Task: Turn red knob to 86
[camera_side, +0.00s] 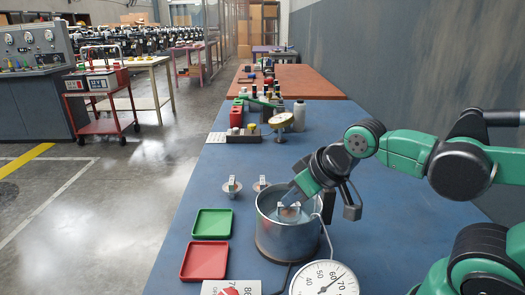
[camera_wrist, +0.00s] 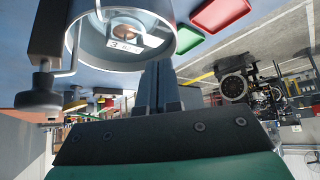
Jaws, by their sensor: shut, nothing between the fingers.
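The red knob (camera_side: 230,291) is at the bottom edge of the side view, mostly cut off. It sits on a pale plate (camera_side: 212,286) with printed numbers, only partly readable; the knob's setting cannot be read. My gripper (camera_side: 293,197) points down at the metal pot (camera_side: 285,238), its fingertips at or just above the pot's opening. In the wrist view my gripper (camera_wrist: 160,66) has its fingers together and empty, beside the pot's rim (camera_wrist: 70,40). The knob does not show in the wrist view.
A white dial gauge (camera_side: 323,282) stands right of the knob plate. Red (camera_side: 204,261) and green (camera_side: 212,223) trays lie left of the pot. Small weights (camera_side: 232,187) stand behind. A tagged object (camera_wrist: 124,44) is inside the pot.

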